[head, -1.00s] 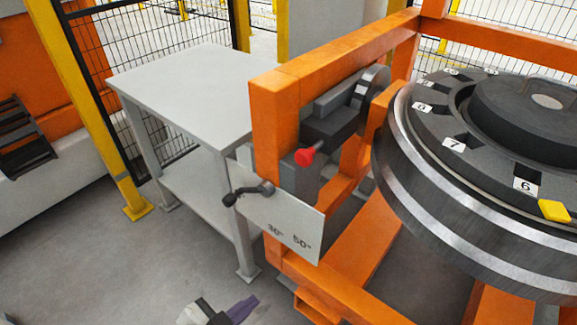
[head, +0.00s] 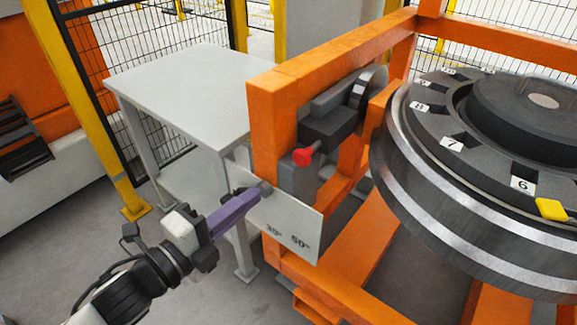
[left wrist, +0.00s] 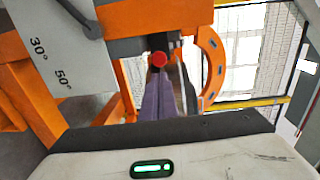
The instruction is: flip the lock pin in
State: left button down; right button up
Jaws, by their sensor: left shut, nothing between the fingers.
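The lock pin has a red knob (head: 303,156) and sits on the dark block on the orange gantry frame. In the left wrist view its red knob (left wrist: 159,59) shows just beyond my fingertips. My left gripper (head: 252,196) reaches in from the lower left with purple fingers closed together and nothing between them. In the head view its tips overlap the plate and crank lever, below and left of the red knob. I cannot tell whether the tips touch anything. My right gripper is not in view.
A white plate (head: 290,225) marked 30° and 50° hangs on the orange frame (head: 275,130). Its dark crank lever (left wrist: 80,16) is mostly hidden in the head view. A large numbered wheel (head: 400,160) stands right. A grey table (head: 180,85) stands behind.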

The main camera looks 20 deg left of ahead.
aim_at(298, 159)
pick_arm(q)
jog(key=x, duration=1.2)
jog(key=shift+w+d+p, duration=0.15)
jog(key=shift+w+p, duration=0.1)
jog(key=shift+p, duration=0.05)
jog(key=shift+w, duration=0.1)
